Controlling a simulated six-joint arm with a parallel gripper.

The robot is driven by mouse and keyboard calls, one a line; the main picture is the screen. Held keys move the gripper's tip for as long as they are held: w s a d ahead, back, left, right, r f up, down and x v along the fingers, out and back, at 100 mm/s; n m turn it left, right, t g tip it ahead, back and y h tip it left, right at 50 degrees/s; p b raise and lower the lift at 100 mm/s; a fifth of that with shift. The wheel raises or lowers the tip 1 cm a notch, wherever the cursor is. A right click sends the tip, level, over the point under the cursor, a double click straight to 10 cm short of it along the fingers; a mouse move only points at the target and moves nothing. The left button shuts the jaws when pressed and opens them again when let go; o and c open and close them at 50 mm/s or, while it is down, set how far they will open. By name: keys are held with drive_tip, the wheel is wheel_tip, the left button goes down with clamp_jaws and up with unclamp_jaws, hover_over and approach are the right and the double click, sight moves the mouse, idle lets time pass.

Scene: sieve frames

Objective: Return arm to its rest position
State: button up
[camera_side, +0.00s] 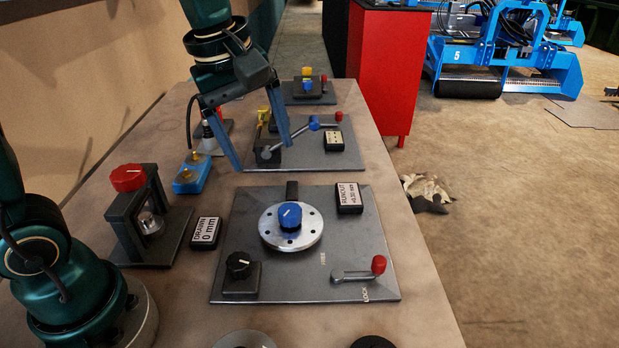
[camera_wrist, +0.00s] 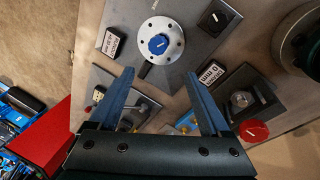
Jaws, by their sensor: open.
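My gripper (camera_side: 262,140) hangs above the bench with its two blue fingers spread apart and nothing between them. In the wrist view my gripper (camera_wrist: 163,100) is also open and empty. In the side view its fingers point down behind the near grey plate (camera_side: 310,286). On that plate sits a round metal disc (camera_side: 272,236) with a blue knob (camera_side: 290,214), a black knob (camera_side: 239,265) and a red-tipped lever (camera_side: 378,265). The disc also shows in the wrist view (camera_wrist: 143,33), ahead of the fingers.
A red cabinet (camera_side: 380,75) stands beyond the bench's right edge.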

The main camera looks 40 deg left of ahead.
drive_tip(key=s+f+m+t, duration=0.2)
drive_tip(key=s+f+m, duration=0.1)
drive_tip(key=s+m, duration=0.8)
drive_tip(key=m, duration=0.3)
drive_tip(key=shift+s+a+t, duration=0.2)
drive_tip(key=shift+a+t, duration=0.05)
drive_tip(key=shift+t, duration=0.15)
